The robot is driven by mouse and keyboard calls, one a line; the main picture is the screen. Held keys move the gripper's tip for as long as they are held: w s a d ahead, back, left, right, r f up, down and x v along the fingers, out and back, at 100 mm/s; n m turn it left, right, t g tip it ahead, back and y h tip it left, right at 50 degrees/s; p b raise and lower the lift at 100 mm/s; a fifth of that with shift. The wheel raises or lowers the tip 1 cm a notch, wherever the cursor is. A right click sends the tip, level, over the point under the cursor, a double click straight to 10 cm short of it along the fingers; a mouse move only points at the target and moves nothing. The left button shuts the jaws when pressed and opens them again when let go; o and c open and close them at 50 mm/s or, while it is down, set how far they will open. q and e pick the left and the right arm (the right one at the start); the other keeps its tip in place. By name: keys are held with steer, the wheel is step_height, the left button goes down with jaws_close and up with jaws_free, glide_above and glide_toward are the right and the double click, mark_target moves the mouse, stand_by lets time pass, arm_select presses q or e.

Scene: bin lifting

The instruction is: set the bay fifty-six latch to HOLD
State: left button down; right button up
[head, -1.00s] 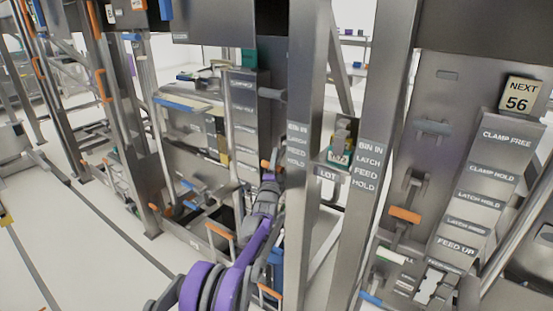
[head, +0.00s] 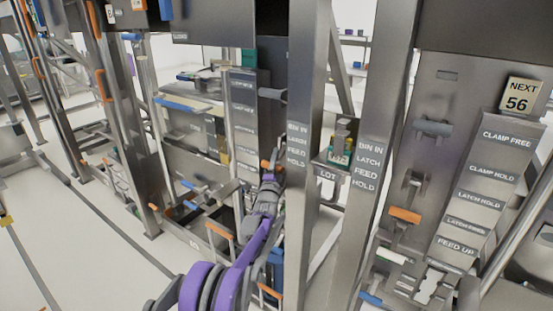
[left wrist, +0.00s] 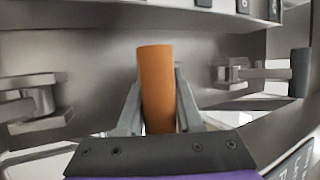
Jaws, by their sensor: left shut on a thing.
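My left gripper (head: 268,172) is at the middle bay. In the left wrist view my left gripper (left wrist: 158,112) is shut on an upright orange handle (left wrist: 157,75), with one finger on each side. In the head view, the far end of my arm hides most of that handle. The bay fifty-six sign (head: 517,103) reads NEXT 56 at the upper right. Below it a label plate (head: 478,185) reads CLAMP FREE, CLAMP HOLD, LATCH HOLD, LATCH FREE and FEED UP. Left of the plate an orange lever handle (head: 404,215) stands out from the panel. My right gripper does not show.
Steel posts (head: 305,130) stand between the middle bay and bay fifty-six. Grey levers show in the left wrist view at left (left wrist: 38,104) and right (left wrist: 250,74) of the held handle. A grey handle (head: 433,128) sits higher on the right panel. Open floor (head: 100,250) lies at left.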

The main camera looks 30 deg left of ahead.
arm_select(q)
steer(key=shift+r, duration=0.1)
steer(key=r+g+p, duration=0.1)
steer(key=r+m+g+h+p, duration=0.2)
steer(key=shift+s+g, duration=0.3)
steer(key=shift+w+a+r+p, duration=0.15)
steer(key=shift+w+r+p, duration=0.05)
steer(key=shift+r+p, duration=0.85)
stand_by(0.7)
steer(key=c, duration=0.6)
jaws_free()
steer(key=shift+d, duration=0.3)
steer(key=shift+f, duration=0.1)
steer(key=shift+s+f, duration=0.1)
steer(key=shift+s, duration=0.1)
steer(key=b+v, duration=0.1)
steer(key=v, duration=0.9)
steer(key=shift+s+d+b, duration=0.15)
steer(key=shift+d+b, duration=0.05)
steer(key=shift+b, duration=0.1)
